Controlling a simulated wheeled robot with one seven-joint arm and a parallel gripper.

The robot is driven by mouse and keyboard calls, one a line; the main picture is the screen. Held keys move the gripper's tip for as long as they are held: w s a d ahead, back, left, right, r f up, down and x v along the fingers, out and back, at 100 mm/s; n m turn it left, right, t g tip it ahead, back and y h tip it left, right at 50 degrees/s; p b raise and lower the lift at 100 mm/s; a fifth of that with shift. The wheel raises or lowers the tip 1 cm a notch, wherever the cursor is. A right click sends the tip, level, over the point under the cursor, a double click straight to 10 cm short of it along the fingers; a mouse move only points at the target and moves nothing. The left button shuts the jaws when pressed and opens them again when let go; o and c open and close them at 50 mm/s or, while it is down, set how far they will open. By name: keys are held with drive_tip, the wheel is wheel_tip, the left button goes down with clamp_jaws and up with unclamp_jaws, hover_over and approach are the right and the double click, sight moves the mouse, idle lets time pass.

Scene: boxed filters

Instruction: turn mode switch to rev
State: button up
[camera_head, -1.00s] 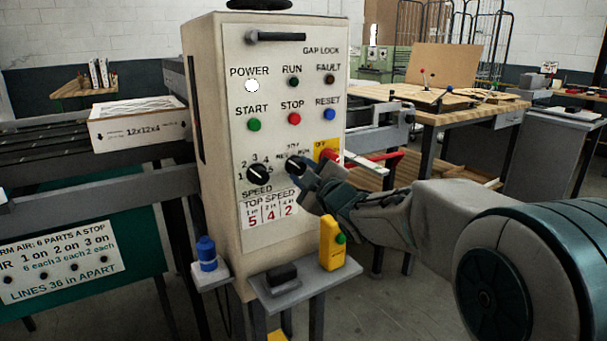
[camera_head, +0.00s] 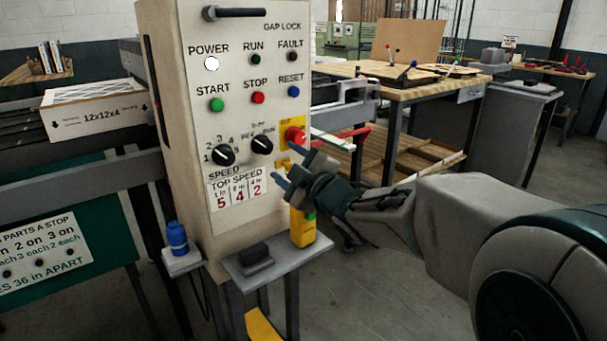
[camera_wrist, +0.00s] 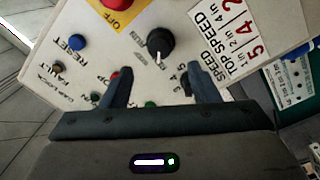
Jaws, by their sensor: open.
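The mode switch (camera_head: 262,145) is a black round knob on the cream control panel, with REV at its upper left and RUN at its upper right. In the wrist view the knob (camera_wrist: 160,42) shows a white pointer mark, which appears to point up and left on the panel, towards REV. My gripper (camera_head: 293,167) is open and empty, to the right of and below the knob in the head view. Its fingers stand apart from the knob. In the wrist view the knob lies beyond the gap between the fingertips (camera_wrist: 162,75).
The black speed knob (camera_head: 223,155) is left of the switch. A red button on a yellow OFF plate (camera_head: 294,135) is to its right. START (camera_head: 217,105), STOP (camera_head: 258,98) and RESET (camera_head: 293,92) sit above. A yellow pendant (camera_head: 302,228) stands on the shelf below.

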drive_tip(key=v, duration=0.6)
